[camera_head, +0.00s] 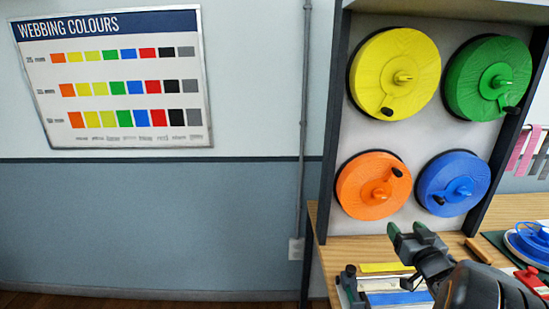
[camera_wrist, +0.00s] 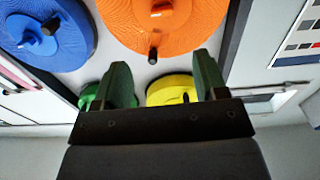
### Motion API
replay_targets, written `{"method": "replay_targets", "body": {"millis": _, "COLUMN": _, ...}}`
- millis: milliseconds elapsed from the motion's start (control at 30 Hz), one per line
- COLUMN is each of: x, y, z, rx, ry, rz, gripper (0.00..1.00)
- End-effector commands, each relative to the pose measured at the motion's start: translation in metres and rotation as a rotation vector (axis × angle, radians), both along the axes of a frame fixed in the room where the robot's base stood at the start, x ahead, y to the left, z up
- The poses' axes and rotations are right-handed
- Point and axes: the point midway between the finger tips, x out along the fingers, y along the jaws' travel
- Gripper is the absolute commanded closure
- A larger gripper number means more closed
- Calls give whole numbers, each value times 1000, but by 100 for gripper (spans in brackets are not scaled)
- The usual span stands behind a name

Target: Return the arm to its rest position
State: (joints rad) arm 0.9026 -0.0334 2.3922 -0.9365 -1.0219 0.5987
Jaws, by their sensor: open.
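My gripper (camera_head: 416,238) is at the lower right of the head view, raised above the wooden bench in front of the strap wall. Its two greenish fingers stand apart with nothing between them. In the wrist view my gripper (camera_wrist: 160,85) is also open and empty, with the reels beyond it. The panel holds a yellow reel (camera_head: 410,60), a green reel (camera_head: 478,92), an orange reel (camera_head: 361,199) and a blue reel (camera_head: 445,196), each with a hub and a black-knobbed crank. No contact between the fingers and a reel is visible.
The wooden bench (camera_head: 325,254) carries a yellow strip (camera_head: 387,267), a blue strip (camera_head: 400,298) and a blue coil (camera_head: 533,236) at the right. A dark frame post (camera_head: 334,130) borders the panel. A colour chart (camera_head: 110,85) hangs left; the wall below it is clear.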

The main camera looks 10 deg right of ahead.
Motion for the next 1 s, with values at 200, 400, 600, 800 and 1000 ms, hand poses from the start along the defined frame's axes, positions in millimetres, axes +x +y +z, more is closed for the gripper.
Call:
{"method": "replay_targets", "body": {"millis": 200, "x": -17, "y": -38, "z": -42, "rx": -26, "ry": 246, "rz": -230, "gripper": 34}}
{"method": "replay_targets", "body": {"millis": 400, "x": -58, "y": -42, "z": -83, "rx": 40, "ry": 637, "rz": -478, "gripper": 34}}
{"method": "replay_targets", "body": {"millis": 600, "x": -84, "y": 43, "z": -101, "rx": 163, "ry": 1023, "rz": -431, "gripper": 34}}
{"method": "replay_targets", "body": {"millis": 800, "x": -109, "y": 170, "z": -90, "rx": 224, "ry": 1287, "rz": -141, "gripper": 34}}
{"method": "replay_targets", "body": {"millis": 1000, "x": -113, "y": 234, "z": -70, "rx": 155, "ry": 1264, "rz": 55, "gripper": 34}}
